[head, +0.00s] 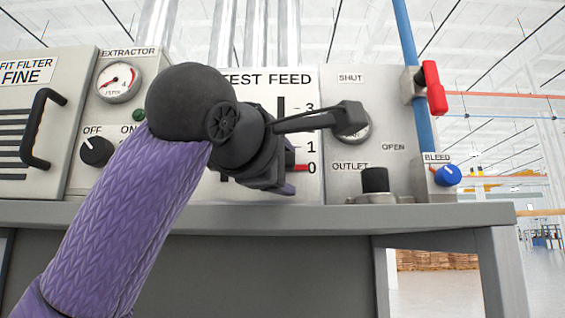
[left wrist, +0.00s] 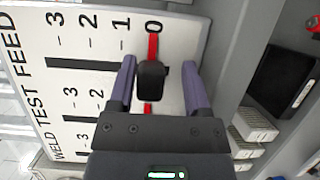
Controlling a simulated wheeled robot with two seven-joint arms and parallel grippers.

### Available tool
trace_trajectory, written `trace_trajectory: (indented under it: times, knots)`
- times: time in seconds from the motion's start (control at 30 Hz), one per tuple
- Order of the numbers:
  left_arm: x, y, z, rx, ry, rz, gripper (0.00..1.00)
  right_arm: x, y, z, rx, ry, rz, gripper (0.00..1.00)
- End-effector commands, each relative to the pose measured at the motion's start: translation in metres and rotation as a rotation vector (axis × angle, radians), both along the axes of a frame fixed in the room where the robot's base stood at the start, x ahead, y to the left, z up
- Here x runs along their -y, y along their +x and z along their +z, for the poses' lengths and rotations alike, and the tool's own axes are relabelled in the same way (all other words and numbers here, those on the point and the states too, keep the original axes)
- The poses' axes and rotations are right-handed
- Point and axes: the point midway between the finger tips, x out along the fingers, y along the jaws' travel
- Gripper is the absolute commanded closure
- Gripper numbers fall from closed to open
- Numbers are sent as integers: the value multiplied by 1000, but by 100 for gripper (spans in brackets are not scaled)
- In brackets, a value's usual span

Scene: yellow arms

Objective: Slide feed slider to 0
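The feed slider knob (left wrist: 151,78) is a black block in a dark slot on the white test feed panel (left wrist: 95,45). In the left wrist view it sits over the red line (left wrist: 153,46) marked 0. My left gripper (left wrist: 158,66) is open, with one purple finger on each side of the knob. The finger on the 1 side is very close to the knob; I cannot tell whether it touches. A gap shows on the other side. In the head view my left gripper (head: 286,184) is low on the panel (head: 290,80), by the red 0 line, and hides the knob.
A shut/open lever (head: 345,117), a black outlet knob (head: 375,180), a blue bleed knob (head: 447,175) and a red handle (head: 432,88) are to the right. The extractor switch (head: 97,151) is left. A grey ledge (head: 400,214) runs below the panels.

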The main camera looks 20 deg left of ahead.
Motion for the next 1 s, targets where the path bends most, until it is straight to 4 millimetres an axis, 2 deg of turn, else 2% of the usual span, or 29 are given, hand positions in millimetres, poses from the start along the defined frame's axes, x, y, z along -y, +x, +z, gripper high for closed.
trace_trajectory:
  times: [0.27,0.37,0.5,0.6,0.7,1.0]
  knots:
    - [-1,-4,2,8,-2,1,32,-2,0,-2,-1,3,-2,41]
    - [-2,-21,-1,11,-2,-1,32,-4,-1,-12,-3,7,-2,41]
    - [-6,-58,-2,10,-2,-1,32,-7,-2,-28,-4,10,0,41]
    - [-9,-80,-1,7,-1,0,32,-7,-2,-34,-5,10,2,41]
    - [-11,-93,0,6,-1,0,32,-6,-3,-36,-7,8,4,41]
    - [-11,-99,2,4,0,1,32,4,-3,-35,-8,-9,9,41]
